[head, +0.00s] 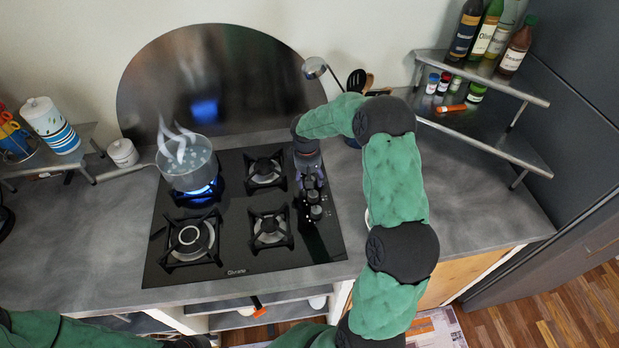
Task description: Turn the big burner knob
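The black cooktop (238,255) is set in the grey counter, with several burners on it. A column of small dark knobs (315,212) runs along its right side. The back knobs are partly hidden, and I cannot tell which is the big burner knob. My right arm arches over from the right, and its gripper (309,178) points down at the back of the knob column. It is small and dark against the knobs, so finger opening and contact are unclear. My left arm shows along the bottom left edge; its gripper is out of the picture.
A steaming glass pot (187,165) stands on the back left burner over a blue flame. A utensil holder (356,82) is behind my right arm. A metal shelf (480,66) with bottles and spice jars stands at right. The left counter is mostly clear.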

